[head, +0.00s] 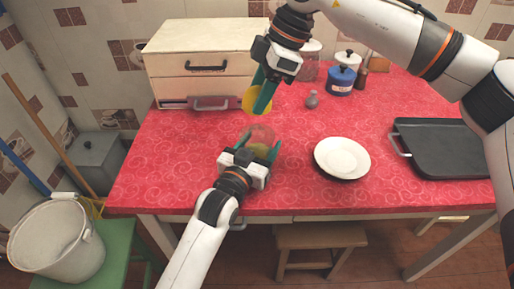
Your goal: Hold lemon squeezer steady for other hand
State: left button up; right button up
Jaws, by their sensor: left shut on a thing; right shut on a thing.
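A translucent reddish lemon squeezer (260,136) stands on the red oilcloth counter (200,180). My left gripper (259,147) is shut on it from the front, with its green fingers at the squeezer's sides. Something yellowish-green shows low in the squeezer, too small to make out. My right gripper (265,93) is above and behind the squeezer, pointing down. It is shut on a yellow lemon piece (252,100), which is partly hidden by the green fingers. The lemon piece is apart from the squeezer.
A white plate (342,157) lies to the right, and a dark tray (450,148) lies farther right. A small grey shaker (312,100), a blue pot (341,80) and a glass jar (310,62) stand behind. A cream drawer box (200,65) stands back left. The counter's left front is clear.

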pick_arm(q)
jog(key=o, duration=1.2)
jog(key=shift+o, duration=0.2)
